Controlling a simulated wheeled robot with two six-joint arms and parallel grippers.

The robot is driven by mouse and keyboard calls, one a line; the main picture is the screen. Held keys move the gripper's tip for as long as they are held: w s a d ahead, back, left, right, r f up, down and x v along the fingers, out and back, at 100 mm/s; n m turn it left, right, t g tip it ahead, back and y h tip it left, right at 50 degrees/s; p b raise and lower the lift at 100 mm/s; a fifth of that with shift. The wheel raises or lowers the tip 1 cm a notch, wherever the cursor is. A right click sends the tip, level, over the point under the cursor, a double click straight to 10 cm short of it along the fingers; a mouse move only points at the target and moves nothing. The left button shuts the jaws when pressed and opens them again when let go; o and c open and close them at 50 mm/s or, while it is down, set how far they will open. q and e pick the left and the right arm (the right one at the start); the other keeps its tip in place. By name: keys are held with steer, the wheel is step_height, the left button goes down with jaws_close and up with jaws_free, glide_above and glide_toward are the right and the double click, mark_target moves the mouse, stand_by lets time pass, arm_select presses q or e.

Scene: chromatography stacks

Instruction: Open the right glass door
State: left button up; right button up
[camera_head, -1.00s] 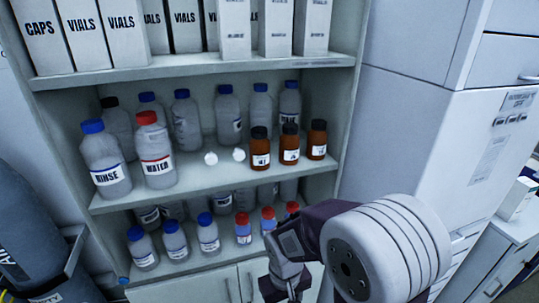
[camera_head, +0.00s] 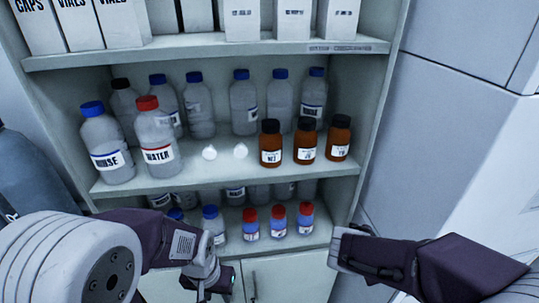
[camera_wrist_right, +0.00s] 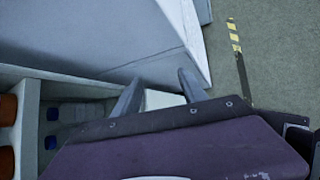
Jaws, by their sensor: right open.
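I cannot make out a glass door pane in either view. The open-looking cabinet has a right side edge (camera_head: 375,120), and lower white doors (camera_head: 285,277) show below its shelves. My right gripper (camera_head: 345,245) is at the cabinet's lower right edge in the head view. In the right wrist view its two fingers (camera_wrist_right: 157,88) are apart with nothing between them, above a pale surface. I cannot tell whether it touches the cabinet. My left gripper (camera_head: 218,284) is low in front of the lower doors, and its finger gap is not clear.
The middle shelf holds a rinse bottle (camera_head: 106,148), a water bottle (camera_head: 155,145) and brown bottles (camera_head: 306,142). Small red-capped bottles (camera_head: 278,222) stand lower. White boxes (camera_head: 255,20) are on top. A white appliance (camera_head: 450,130) stands right of the cabinet. Open floor (camera_wrist_right: 265,60) shows beyond it.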

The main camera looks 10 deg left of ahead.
steer(key=w+a+r+n+t, duration=0.3)
steer(key=w+a+r+n, duration=0.1)
steer(key=a+n, duration=0.1)
steer(key=n+t+y+b, duration=0.1)
steer(key=n+t+y, duration=0.8)
steer(key=n+y, duration=0.3)
glide_toward(241, 152)
steer(key=shift+n+h, duration=0.4)
steer(key=shift+n, duration=0.3)
steer(key=x, duration=0.2)
steer(key=p+x, duration=0.1)
steer(key=x, duration=0.2)
steer(key=p+x, duration=0.1)
steer(key=x, duration=0.2)
steer(key=shift+a+r, duration=0.15)
steer(key=shift+a, duration=0.1)
steer(key=shift+w, duration=0.15)
jaws_close()
